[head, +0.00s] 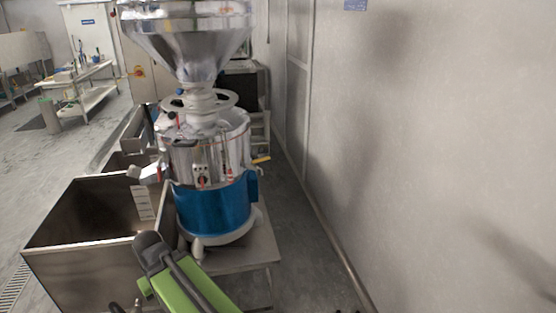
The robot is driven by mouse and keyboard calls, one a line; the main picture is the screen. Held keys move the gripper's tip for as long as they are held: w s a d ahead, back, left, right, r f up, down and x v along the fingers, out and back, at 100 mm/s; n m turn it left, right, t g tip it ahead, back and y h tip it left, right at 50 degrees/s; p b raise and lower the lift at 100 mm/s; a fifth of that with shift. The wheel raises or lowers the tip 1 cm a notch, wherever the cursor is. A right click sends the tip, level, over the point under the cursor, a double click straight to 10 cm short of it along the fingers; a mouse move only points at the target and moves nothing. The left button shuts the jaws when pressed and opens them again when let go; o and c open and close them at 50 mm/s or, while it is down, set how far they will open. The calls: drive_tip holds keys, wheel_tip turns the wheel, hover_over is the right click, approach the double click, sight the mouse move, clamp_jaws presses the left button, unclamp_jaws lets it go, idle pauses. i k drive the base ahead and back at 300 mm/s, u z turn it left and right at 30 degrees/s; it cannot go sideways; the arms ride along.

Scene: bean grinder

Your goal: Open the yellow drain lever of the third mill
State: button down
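A mill (215,205) with a blue lower body, a steel upper drum and a wide steel hopper (190,35) stands on a metal stand left of centre. A yellow lever (261,160) sticks out from its right side, just above the blue body. I cannot tell from this view whether this is the third mill. My green and dark arm link shows at the bottom, in front of the mill. I cannot make out my gripper.
An open steel bin (88,262) stands left of the mill, with further bins behind it. A white wall (440,150) fills the right side. A strip of bare floor (305,265) runs between the stand and the wall. A work table (85,85) stands far left.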

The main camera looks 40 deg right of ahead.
sight(253, 162)
drive_tip(key=z, duration=0.9)
drive_tip(key=k, duration=1.15)
drive_tip(key=z, duration=0.4)
drive_tip(key=i, duration=0.5)
drive_tip(key=u, duration=0.8)
drive_tip(key=i, duration=1.55)
drive_tip(key=u, duration=0.15)
